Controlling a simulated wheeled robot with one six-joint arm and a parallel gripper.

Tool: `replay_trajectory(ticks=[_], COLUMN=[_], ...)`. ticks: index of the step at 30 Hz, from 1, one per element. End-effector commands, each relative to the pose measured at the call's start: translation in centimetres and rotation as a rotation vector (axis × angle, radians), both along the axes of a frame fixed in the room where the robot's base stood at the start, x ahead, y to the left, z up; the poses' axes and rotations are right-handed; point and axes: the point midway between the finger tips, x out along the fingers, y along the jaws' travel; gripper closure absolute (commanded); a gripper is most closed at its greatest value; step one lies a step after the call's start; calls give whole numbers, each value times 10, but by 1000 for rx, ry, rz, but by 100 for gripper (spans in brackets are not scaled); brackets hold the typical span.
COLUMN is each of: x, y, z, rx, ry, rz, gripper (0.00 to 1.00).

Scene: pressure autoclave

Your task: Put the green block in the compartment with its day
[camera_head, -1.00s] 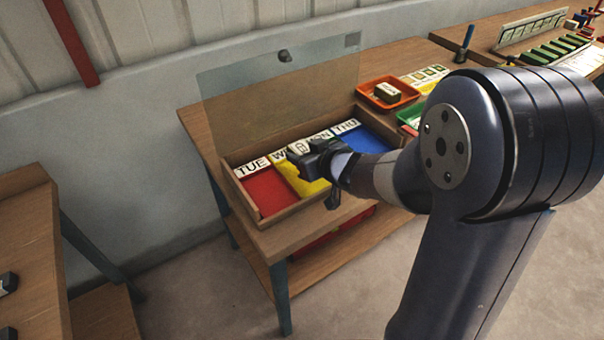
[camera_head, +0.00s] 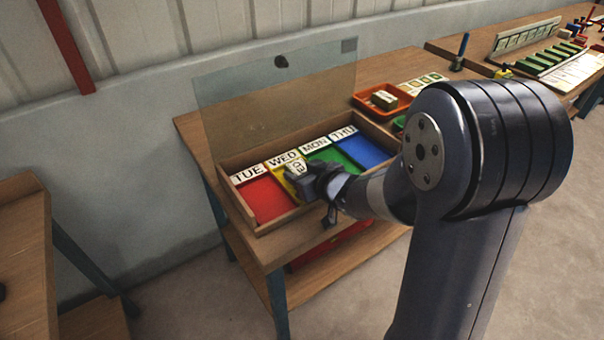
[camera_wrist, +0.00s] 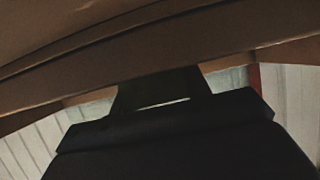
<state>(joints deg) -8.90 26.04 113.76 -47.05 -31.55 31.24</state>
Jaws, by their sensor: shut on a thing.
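The sorting box (camera_head: 236,200) has four coloured compartments: TUE red (camera_head: 266,200), WED yellow (camera_head: 274,169), MON green (camera_head: 322,152) and THU blue (camera_head: 363,150). My gripper (camera_head: 302,176) is shut on a small block (camera_head: 296,167) over the yellow WED compartment. The block's pale face with a small dark picture shows; its green sides are not clear, and I cannot tell whether it touches the floor. The gripper covers part of the yellow and green compartments. In the wrist view the dark gripper (camera_wrist: 160,105) shows, but the block cannot be made out.
A clear raised lid (camera_head: 275,105) stands behind the box. An orange tray (camera_head: 366,104) with a block (camera_head: 384,99) stands to the right, near a picture card (camera_head: 420,82). More items lie on the far bench. Wooden surfaces (camera_wrist: 130,55) fill much of the wrist view.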

Motion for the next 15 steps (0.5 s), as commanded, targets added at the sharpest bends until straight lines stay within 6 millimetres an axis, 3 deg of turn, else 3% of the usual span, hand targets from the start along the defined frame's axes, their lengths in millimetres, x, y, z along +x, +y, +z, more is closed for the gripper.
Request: replay_trajectory(ticks=[1,4,5,7,15], x=[-4,-5,-5,-5,-5], y=[-1,-1,-1,-1,-1], z=[-15,-16,-17,-18,-18], rx=[-10,-13,-13,-15,-17], ry=[19,24,25,25,25], rz=[2,3,3,4,4], gripper=[78,78,53,48,46])
